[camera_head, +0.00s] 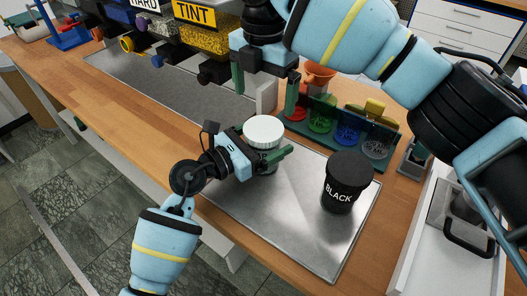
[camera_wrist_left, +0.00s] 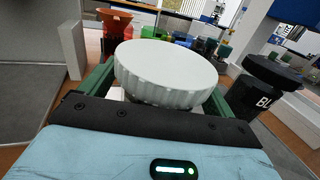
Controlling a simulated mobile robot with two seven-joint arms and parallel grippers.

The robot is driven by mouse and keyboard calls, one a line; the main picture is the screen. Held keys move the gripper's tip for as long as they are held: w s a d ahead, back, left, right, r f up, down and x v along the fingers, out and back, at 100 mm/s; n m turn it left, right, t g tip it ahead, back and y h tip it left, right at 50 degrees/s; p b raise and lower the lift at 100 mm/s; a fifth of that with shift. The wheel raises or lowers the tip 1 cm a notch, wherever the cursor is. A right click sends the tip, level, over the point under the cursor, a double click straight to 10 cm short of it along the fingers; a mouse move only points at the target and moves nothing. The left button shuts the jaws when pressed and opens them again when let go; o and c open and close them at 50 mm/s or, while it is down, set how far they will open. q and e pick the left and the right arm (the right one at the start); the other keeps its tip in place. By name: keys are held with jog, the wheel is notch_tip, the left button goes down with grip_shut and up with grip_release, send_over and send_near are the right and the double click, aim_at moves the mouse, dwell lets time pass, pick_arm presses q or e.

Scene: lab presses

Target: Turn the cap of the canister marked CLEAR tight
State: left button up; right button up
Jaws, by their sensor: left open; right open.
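A canister with a white ribbed cap (camera_head: 264,131) stands on the metal tray (camera_head: 300,215); its label is hidden, so I cannot read CLEAR on it. The white cap (camera_wrist_left: 168,72) fills the middle of the left wrist view. My left gripper (camera_head: 262,148) is open, with its green fingers on either side of the canister just below the cap; I cannot tell whether they touch it. My right gripper (camera_head: 266,93) is open and empty, above and behind the cap, fingers pointing down. A canister with a black cap, marked BLACK (camera_head: 338,193), stands to the right.
A green rack (camera_head: 375,152) with red, green, blue and clear items stands behind the tray. An orange funnel (camera_head: 318,75) is behind my right gripper. Dispensers marked TINT (camera_head: 195,14) and HARD hang at the back left. The tray front is clear.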

aim_at(263, 128)
pick_arm(q)
jog(key=c, duration=1.5)
grip_shut()
pick_arm(e)
jog(key=shift+m, duration=0.3)
jog(key=m, duration=0.8)
jog(key=shift+f, duration=4.05)
